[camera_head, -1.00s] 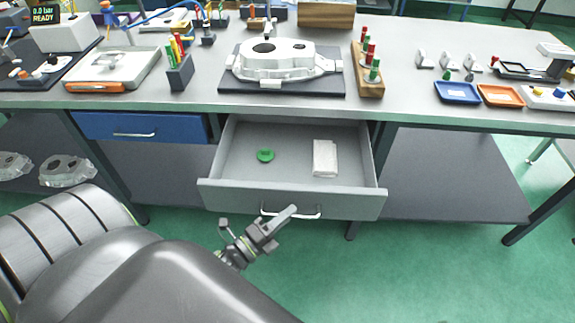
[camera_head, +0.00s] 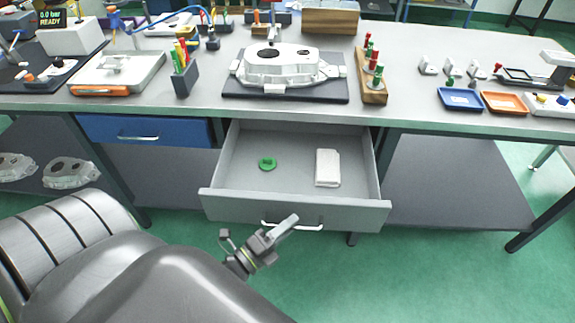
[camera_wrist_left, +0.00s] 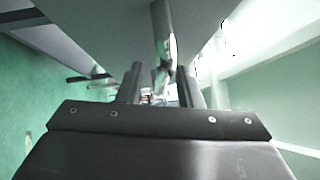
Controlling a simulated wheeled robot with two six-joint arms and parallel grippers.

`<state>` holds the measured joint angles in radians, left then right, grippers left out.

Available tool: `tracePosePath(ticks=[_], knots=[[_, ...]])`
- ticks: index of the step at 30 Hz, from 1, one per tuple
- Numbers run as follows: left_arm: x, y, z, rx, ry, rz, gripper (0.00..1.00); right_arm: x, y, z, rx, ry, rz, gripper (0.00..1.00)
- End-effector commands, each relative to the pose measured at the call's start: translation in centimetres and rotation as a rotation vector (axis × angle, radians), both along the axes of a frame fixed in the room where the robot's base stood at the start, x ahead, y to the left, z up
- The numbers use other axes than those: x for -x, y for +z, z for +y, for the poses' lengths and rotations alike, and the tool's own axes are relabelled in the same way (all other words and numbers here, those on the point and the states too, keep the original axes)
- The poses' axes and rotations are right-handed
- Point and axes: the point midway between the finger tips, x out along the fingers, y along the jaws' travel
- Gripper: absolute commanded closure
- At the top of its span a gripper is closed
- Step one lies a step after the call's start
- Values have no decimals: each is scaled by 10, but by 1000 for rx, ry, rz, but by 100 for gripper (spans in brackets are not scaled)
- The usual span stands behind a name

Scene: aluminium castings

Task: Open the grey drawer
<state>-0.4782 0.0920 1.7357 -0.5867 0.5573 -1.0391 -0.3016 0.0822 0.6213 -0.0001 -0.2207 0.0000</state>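The grey drawer (camera_head: 245,209) is pulled out from under the bench, with its inside showing. A green round part (camera_head: 267,164) and a folded white cloth (camera_head: 328,168) lie in it. The light handle (camera_head: 309,228) is on its front face. My left gripper (camera_head: 284,228) is at the left part of this handle. In the left wrist view, its two dark fingers (camera_wrist_left: 160,86) stand apart, with the shiny handle bar (camera_wrist_left: 160,35) between or just beyond them. Gaps show on both sides of the bar. My right gripper is not in view.
A shut blue drawer (camera_head: 145,129) is to the left. The bench top (camera_head: 205,101) carries a casting (camera_head: 275,65) on a dark mat, tool holders, and blue (camera_head: 460,98) and orange (camera_head: 504,102) trays. Green floor in front of the drawer is clear.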

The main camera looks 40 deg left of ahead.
Motion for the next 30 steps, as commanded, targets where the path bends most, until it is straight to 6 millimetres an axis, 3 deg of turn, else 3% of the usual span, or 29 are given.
tracePosePath(ticks=[11, 18, 30], knots=[[9, -2, 2, 0, 0, 1, 68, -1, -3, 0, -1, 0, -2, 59], [55, -12, 14, -1, 0, 5, 68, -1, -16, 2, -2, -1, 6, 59], [142, -23, 35, -1, 0, 4, 68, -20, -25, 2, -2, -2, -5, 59]])
